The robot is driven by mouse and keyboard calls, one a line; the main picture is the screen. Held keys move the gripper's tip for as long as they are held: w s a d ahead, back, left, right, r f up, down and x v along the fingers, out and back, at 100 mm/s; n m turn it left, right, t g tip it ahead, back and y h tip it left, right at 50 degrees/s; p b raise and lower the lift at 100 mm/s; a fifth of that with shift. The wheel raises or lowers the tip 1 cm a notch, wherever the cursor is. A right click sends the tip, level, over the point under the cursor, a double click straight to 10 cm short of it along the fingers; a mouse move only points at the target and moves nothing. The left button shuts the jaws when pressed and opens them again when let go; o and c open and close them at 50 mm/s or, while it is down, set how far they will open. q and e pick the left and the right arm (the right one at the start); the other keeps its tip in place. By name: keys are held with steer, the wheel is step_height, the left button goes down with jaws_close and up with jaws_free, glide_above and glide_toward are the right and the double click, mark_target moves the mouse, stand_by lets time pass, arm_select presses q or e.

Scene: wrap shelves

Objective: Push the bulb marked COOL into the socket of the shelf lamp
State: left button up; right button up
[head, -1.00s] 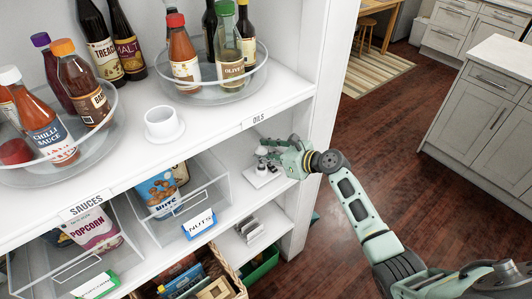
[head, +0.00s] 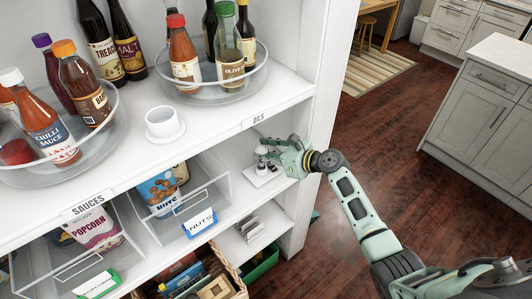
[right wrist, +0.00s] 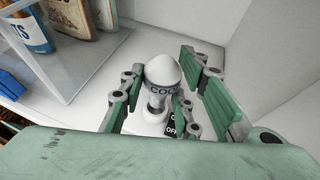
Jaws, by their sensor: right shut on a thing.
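The shelf lamp (right wrist: 152,127) is right below the bulb, a white base with a dark ON/OFF label. In the head view the lamp's base (head: 262,179) sits on the middle shelf under the fingers. The socket joint is mostly hidden, so I cannot tell how deep the bulb sits. My left gripper is not in view.
A clear bin labelled NUTS (head: 208,200) stands left of the lamp. The upper shelf edge (head: 255,120) is just above my right gripper. The shelf's side panel (head: 318,125) is close on the right. A white cup (head: 162,122) stands on the upper shelf.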

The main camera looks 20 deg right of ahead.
steer(key=shift+f+b, duration=1.05)
steer(key=shift+f, duration=0.75)
steer(key=o, duration=1.1)
steer(key=v, duration=1.2)
